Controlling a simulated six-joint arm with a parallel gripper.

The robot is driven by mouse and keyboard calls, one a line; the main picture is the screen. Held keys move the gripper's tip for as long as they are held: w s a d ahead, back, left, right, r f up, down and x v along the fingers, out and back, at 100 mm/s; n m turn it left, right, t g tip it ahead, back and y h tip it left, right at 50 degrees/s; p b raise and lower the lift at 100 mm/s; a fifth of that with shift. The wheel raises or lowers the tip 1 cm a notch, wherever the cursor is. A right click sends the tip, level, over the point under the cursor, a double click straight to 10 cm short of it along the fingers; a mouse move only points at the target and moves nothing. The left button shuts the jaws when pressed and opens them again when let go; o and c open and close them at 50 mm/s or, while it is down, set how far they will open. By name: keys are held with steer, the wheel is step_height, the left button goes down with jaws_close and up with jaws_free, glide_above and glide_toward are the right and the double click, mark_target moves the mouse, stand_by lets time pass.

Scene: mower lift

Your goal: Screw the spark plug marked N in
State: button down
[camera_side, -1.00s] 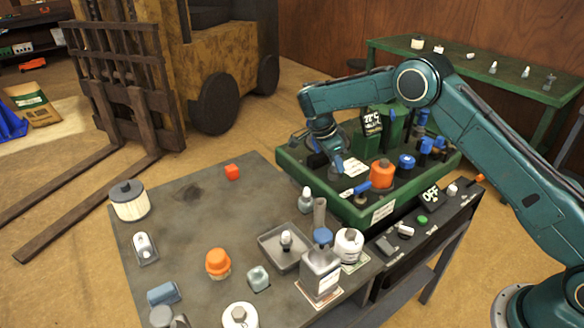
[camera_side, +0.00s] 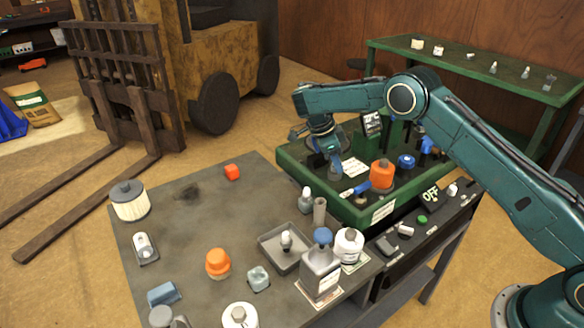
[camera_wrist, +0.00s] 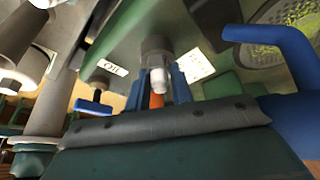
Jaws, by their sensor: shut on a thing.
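My gripper (camera_side: 335,172) is low over the left part of the green mower deck (camera_side: 300,170). In the wrist view its two blue fingers (camera_wrist: 160,88) are shut on a spark plug (camera_wrist: 158,78) with a whitish body. A dark round fitting (camera_wrist: 157,46) sits directly at the plug's far end; I cannot tell whether the threads are engaged. The plug's marking is not readable. In the side view the held plug is hidden by my gripper. Another spark plug (camera_side: 286,240) stands in the grey tray (camera_side: 268,256) on the table.
In the wrist view a blue bent handle (camera_wrist: 270,40) is close on the right. A bottle (camera_side: 320,270) stands in front.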

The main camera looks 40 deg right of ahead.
steer(key=shift+m, duration=0.5)
steer(key=c, duration=1.1)
jaws_free()
steer(key=shift+c, duration=0.2)
steer(key=shift+w+d+r+y, duration=0.1)
steer(key=shift+d+y, duration=0.1)
steer(key=shift+y, duration=0.1)
steer(key=shift+a+y, duration=0.1)
steer(key=shift+y, duration=0.2)
steer(key=shift+r+t+y, duration=0.1)
steer(key=shift+t+y, duration=0.8)
steer(key=shift+y, duration=0.1)
steer(key=shift+y, duration=0.3)
steer(key=shift+a, duration=0.1)
